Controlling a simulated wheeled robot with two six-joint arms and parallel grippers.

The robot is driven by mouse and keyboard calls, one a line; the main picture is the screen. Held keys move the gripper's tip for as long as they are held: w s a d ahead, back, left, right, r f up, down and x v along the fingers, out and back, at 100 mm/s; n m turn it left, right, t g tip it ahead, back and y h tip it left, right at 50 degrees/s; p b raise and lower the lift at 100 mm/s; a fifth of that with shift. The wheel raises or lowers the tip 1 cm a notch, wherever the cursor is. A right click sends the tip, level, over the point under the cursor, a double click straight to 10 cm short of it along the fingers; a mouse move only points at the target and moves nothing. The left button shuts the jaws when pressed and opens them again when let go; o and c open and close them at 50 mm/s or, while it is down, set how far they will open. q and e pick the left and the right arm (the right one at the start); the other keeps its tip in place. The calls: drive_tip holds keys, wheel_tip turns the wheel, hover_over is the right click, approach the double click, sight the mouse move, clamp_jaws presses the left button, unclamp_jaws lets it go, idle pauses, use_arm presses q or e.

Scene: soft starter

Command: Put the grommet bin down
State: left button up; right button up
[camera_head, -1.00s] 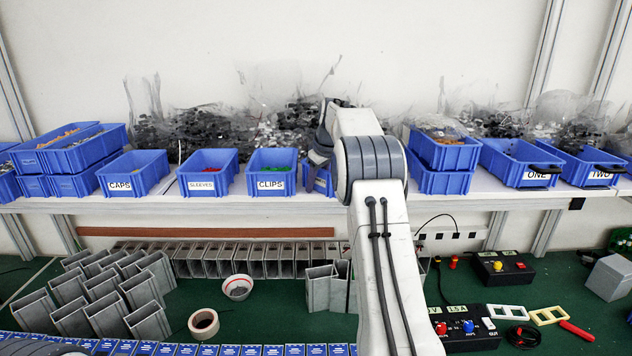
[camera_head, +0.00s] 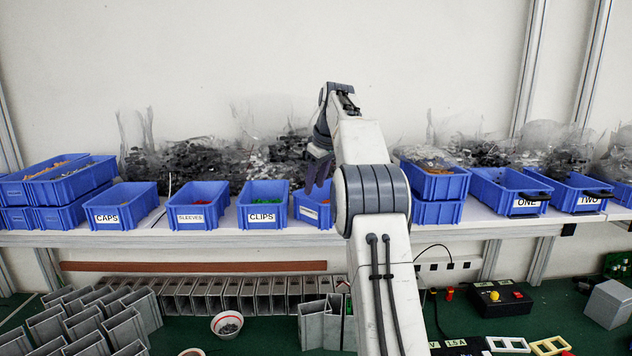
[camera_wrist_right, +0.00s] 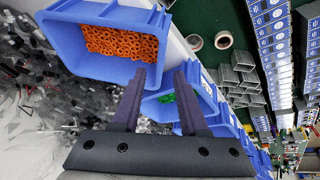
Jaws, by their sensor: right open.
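The grommet bin (camera_wrist_right: 105,38) is a blue bin of orange rings in the right wrist view. In the head view, a blue bin with a white label (camera_head: 311,208), partly hidden by my right arm, sits on the shelf right of the CLIPS bin. My right gripper (camera_head: 317,183) is above this bin, its dark fingers pointing down. In the wrist view my right gripper (camera_wrist_right: 161,75) is open with nothing between its fingers. Its left fingertip is close to the bin's rim; I cannot tell whether they touch. My left gripper is out of view.
The CLIPS bin (camera_head: 263,207), SLEEVES bin (camera_head: 197,208) and CAPS bin (camera_head: 120,208) stand to the left on the shelf (camera_head: 400,233). Stacked blue bins (camera_head: 436,185) stand to the right. Bags of dark parts (camera_head: 200,165) lie behind. Grey boxes and a bowl (camera_head: 227,325) are below.

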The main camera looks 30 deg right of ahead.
drive_tip(key=shift+s+r, duration=0.15)
drive_tip(key=shift+r, duration=0.25)
drive_tip(key=s+a+f+n+g+y, duration=0.1)
drive_tip(key=a+f, duration=0.1)
drive_tip(key=a, duration=0.9)
drive_tip(key=s+a+f+y, duration=0.1)
drive_tip(key=a, duration=1)
drive_tip(key=s+a+f+n+g, duration=0.1)
drive_tip(key=s+a+f, duration=0.2)
drive_tip(key=s+a, duration=0.35)
drive_tip(key=s+a+f+n+g, duration=0.1)
drive_tip(key=s+a+f, duration=0.2)
drive_tip(key=s+a, duration=0.35)
drive_tip(key=s+a+f, duration=0.1)
drive_tip(key=s+f, duration=0.2)
drive_tip(key=s, duration=0.4)
drive_tip(key=s+a+f+n+g, duration=0.1)
drive_tip(key=s+f, duration=0.3)
drive_tip(key=s, duration=0.4)
drive_tip(key=s+a+f, duration=0.2)
drive_tip(key=s+f, duration=0.2)
drive_tip(key=s, duration=0.4)
drive_tip(key=shift+s+f+g+h, duration=0.2)
drive_tip(key=shift+g+h, duration=0.1)
drive_tip(key=shift+g, duration=0.1)
